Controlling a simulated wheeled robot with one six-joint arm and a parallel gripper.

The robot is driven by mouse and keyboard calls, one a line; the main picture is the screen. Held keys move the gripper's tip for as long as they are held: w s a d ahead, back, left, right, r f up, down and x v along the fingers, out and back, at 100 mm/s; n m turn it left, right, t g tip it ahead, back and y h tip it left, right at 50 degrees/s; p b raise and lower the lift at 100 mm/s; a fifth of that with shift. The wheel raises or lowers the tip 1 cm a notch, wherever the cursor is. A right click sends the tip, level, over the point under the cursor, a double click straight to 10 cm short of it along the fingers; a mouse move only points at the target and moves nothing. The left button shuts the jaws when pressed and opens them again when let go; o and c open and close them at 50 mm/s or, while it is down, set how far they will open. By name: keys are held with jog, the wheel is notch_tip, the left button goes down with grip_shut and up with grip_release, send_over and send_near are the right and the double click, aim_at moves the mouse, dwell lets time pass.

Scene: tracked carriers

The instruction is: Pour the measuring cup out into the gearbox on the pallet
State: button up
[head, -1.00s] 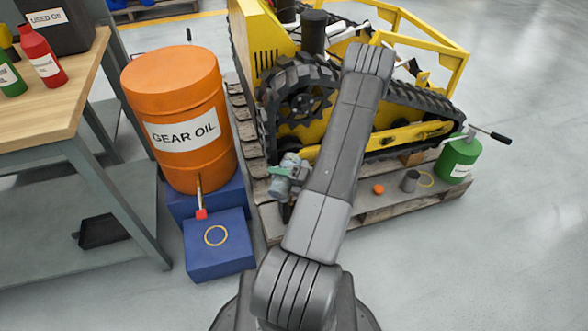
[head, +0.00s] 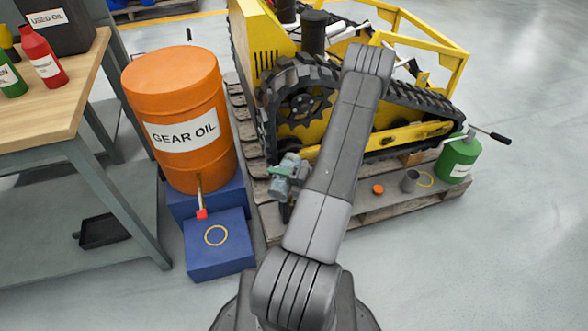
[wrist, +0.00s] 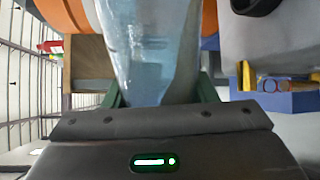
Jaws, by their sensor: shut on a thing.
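The measuring cup (wrist: 150,45) is clear and bluish and fills the middle of the wrist view. My gripper (wrist: 160,95) is shut on it, with a green finger on each side. In the head view my gripper (head: 285,176) shows small, left of my arm, above the near left part of the pallet (head: 375,211). The cup is too small there to tell its tilt, and I cannot tell how much liquid it holds. The yellow tracked carrier (head: 405,134) stands on the pallet. I cannot single out the gearbox; my arm covers part of that area.
An orange cap (head: 378,189), a grey cup-like piece (head: 410,180) and a green can (head: 460,155) sit on the pallet's right. A workbench (head: 50,105) is at left. The right floor is clear.

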jog(key=shift+w+d+r+m+g+p, duration=0.1)
jog(key=shift+w+r+m+g+p, duration=0.15)
jog(key=shift+r+m+p, duration=0.7)
dwell(2.6)
